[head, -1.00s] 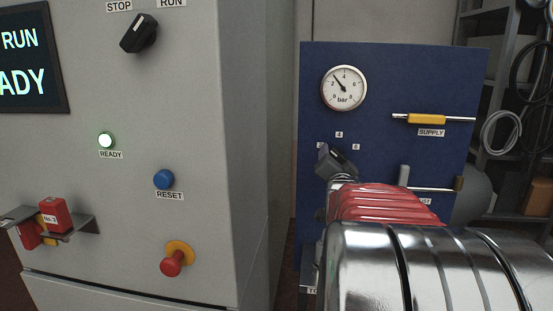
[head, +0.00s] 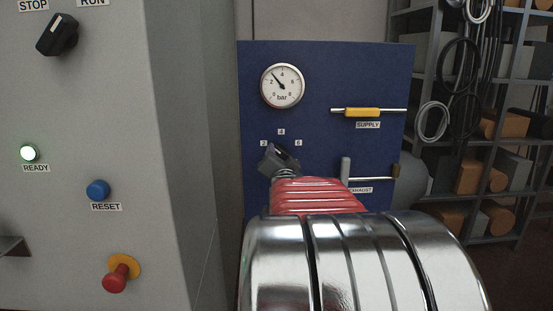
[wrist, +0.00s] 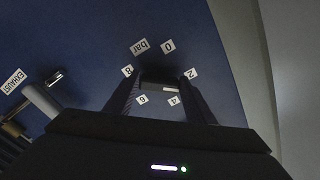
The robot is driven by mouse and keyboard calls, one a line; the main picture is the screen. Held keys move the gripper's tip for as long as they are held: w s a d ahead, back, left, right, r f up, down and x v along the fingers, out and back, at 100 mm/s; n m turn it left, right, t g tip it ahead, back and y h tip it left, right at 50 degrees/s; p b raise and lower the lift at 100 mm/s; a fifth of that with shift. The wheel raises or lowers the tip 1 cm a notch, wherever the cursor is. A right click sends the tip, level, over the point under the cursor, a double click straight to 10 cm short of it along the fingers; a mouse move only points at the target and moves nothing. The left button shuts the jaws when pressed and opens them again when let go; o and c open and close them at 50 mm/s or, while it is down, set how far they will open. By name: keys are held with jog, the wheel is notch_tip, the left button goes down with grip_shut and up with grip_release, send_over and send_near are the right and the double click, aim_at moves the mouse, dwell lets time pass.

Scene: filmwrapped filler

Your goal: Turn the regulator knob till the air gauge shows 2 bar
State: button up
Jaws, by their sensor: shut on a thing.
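The air gauge (head: 282,86) is a round white dial marked in bar at the upper left of the blue panel. Its needle points up and left, between 2 and 4. My gripper (head: 279,160) reaches the panel below the gauge, and its own wrist hides most of the knob in the head view. In the wrist view the dark regulator knob (wrist: 160,84) sits between my two fingers, which are shut on it. A pale mark on the knob lies on its right part, toward the 2 and 4 labels. Labels 0 to 8 ring the knob.
The blue panel (head: 215,60) carries a yellow SUPPLY valve handle (head: 362,112) and a grey EXHAUST lever (head: 345,169) right of my gripper. A grey cabinet with a blue RESET button (head: 97,190) and a red mushroom button (head: 116,279) stands left. Shelves are behind at right.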

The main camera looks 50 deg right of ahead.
jog(key=shift+f+n, duration=0.1)
jog(key=shift+n, duration=0.2)
jog(key=shift+s+n, duration=0.1)
jog(key=shift+n, duration=2)
jog(key=o, duration=1)
jog(key=shift+o, duration=0.2)
